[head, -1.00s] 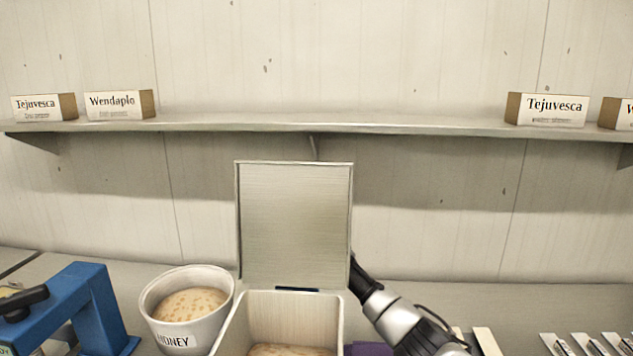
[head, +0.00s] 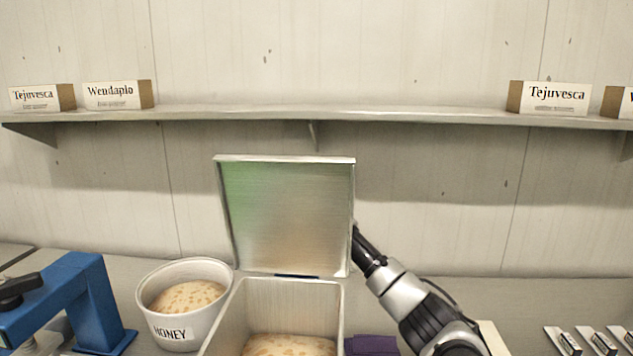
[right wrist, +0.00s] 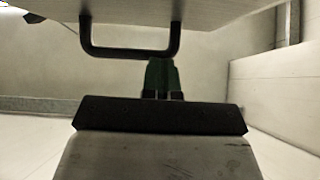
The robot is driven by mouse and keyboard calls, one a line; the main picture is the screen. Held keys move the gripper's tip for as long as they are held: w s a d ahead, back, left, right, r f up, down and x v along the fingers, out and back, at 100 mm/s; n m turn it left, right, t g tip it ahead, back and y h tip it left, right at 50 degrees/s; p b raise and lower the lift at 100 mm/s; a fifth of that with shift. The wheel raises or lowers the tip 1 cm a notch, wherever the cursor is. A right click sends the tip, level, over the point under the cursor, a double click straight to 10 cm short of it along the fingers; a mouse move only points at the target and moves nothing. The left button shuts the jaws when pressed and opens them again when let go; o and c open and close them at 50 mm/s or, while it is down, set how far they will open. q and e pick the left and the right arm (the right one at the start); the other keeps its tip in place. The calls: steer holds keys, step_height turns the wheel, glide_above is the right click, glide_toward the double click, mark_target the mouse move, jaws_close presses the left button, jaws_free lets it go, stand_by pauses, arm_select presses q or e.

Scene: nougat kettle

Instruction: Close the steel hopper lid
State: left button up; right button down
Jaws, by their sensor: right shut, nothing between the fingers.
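The steel hopper lid (head: 287,215) stands raised at the back of the square steel hopper (head: 280,295), tipped somewhat forward. The hopper's open top shows a pale, speckled filling inside. My right arm comes in from the lower right in the head view, and its far end goes behind the lid's right edge, hiding the fingers. In the right wrist view my right gripper (right wrist: 162,68) is shut and empty, its fingertips close to the dark U-shaped handle (right wrist: 130,53) on the lid's outer face. I cannot tell whether they touch. My left gripper is out of view.
A white honey bucket (head: 178,329) stands just left of the hopper, and a blue frame (head: 85,285) is farther left. A purple item (head: 371,345) lies right of the hopper. A wall shelf (head: 400,118) with several boxes runs above and behind.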

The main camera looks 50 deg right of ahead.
mark_target(308, 180)
steer(key=s+a+t+h, duration=0.1)
steer(key=s+a, duration=0.1)
steer(key=s+a+t+h, duration=0.1)
steer(key=a, duration=0.1)
steer(key=shift+s+a+r+t+h, duration=0.15)
steer(key=shift+s+a+t+h, duration=0.15)
steer(key=shift+s+t+h, duration=0.1)
steer(key=s+a+h, duration=0.1)
steer(key=s+a+f+t+h+p, duration=0.1)
steer(key=s+a+t, duration=0.1)
steer(key=a, duration=0.1)
steer(key=shift+s+f+h, duration=0.15)
steer(key=shift+f+h, duration=0.25)
steer(key=s+a+f+t+h+p, duration=0.2)
steer(key=s+a+f+t+h, duration=0.3)
steer(key=f, duration=0.5)
steer(key=shift+a+t+h, duration=0.3)
steer(key=shift+a+h, duration=0.5)
steer(key=shift+a, duration=0.05)
steer(key=shift+s+f, duration=0.1)
